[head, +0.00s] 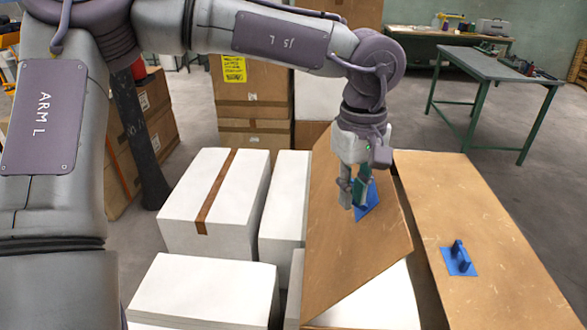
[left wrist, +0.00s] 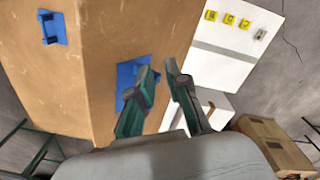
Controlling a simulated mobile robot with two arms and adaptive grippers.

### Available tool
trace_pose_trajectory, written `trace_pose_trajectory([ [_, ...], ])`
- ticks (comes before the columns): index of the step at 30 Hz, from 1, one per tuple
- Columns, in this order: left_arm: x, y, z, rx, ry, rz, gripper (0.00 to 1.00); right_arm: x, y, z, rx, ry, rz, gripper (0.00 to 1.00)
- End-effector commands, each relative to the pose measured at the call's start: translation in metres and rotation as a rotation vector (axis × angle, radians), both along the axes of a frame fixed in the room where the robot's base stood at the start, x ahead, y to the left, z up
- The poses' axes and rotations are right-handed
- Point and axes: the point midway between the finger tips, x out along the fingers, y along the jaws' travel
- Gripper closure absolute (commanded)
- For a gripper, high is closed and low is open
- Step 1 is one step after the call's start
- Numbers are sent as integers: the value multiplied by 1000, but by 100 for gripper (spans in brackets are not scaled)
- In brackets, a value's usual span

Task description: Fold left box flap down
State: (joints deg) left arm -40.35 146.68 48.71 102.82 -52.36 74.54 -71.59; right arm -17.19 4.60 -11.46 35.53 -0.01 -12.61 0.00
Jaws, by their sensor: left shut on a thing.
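The left box flap (head: 345,245) is a tan cardboard panel that stands tilted up in the middle of the head view. A blue handle plate (head: 368,203) is fixed on it, partly hidden by my fingers. My left gripper (head: 353,195) is shut on this handle. In the left wrist view its green-padded fingers (left wrist: 160,90) are at the blue handle (left wrist: 127,72). The right flap (head: 475,205) lies lower and flatter on the right, with its own blue handle (head: 459,259) free. My right gripper is not in view.
White boxes (head: 215,195) stand left of the flap, and another white surface (head: 385,300) shows beneath it. Brown cartons (head: 252,95) are stacked behind. A grey table (head: 495,65) with green legs stands at the back right, with open floor before it.

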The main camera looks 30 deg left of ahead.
Motion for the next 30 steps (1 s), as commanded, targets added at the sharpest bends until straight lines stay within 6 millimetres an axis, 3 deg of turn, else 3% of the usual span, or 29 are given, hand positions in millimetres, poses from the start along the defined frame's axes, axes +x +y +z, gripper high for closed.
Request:
trace_pose_trajectory([
  [2,-7,3,-6,14,36,0,100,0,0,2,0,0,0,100],
  [24,-3,2,74,9,17,-2,100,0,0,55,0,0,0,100],
  [30,-3,2,86,8,16,-2,100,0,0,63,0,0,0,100],
])
